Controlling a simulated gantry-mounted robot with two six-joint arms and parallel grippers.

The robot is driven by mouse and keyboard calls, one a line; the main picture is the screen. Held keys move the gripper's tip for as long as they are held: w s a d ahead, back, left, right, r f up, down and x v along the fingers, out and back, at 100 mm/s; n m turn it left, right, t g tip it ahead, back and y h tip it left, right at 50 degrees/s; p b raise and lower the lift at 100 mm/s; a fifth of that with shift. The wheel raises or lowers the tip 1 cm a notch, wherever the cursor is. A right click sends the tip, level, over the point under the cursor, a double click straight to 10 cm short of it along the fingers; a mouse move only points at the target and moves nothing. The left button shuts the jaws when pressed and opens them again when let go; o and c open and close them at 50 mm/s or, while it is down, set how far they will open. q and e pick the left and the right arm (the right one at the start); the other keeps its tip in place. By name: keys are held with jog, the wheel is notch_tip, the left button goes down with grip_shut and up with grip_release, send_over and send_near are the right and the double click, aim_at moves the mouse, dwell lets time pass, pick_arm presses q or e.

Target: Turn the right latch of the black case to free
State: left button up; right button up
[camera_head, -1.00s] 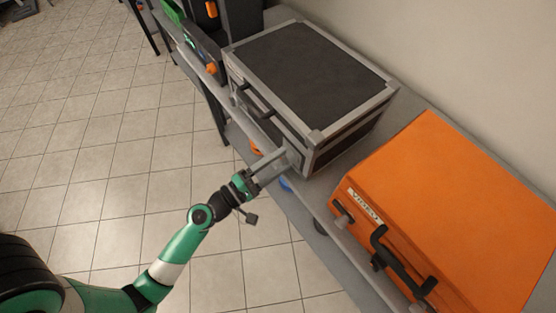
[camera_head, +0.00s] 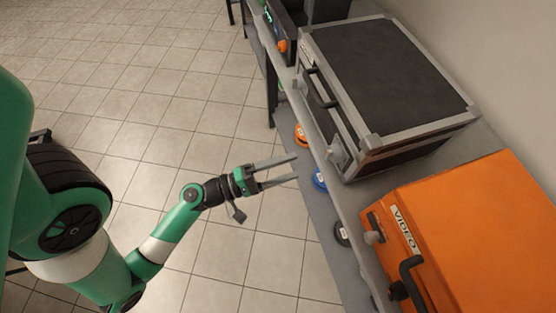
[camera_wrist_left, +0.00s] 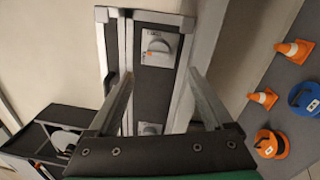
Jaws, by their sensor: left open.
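The black case (camera_head: 385,70) with silver edges stands on a grey bench in the head view. Its right latch (camera_head: 337,154) is at the front end nearest the orange case. In the left wrist view this latch (camera_wrist_left: 158,46) is a round grey knob on a pale plate with a small orange mark. I cannot tell its turn angle for sure. A second latch (camera_wrist_left: 150,128) shows lower on the same face, partly hidden by my gripper. My left gripper (camera_head: 297,168) is open and empty, in front of the right latch and apart from it. My right gripper is not in view.
An orange case (camera_head: 480,235) with a black handle stands beside the black case. The black case's handle (camera_head: 319,88) sticks out in front. On a lower shelf lie an orange reel (camera_head: 301,136) and a blue reel (camera_head: 319,180).

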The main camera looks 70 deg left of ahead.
pick_arm(q)
jog(key=shift+s, duration=1.1)
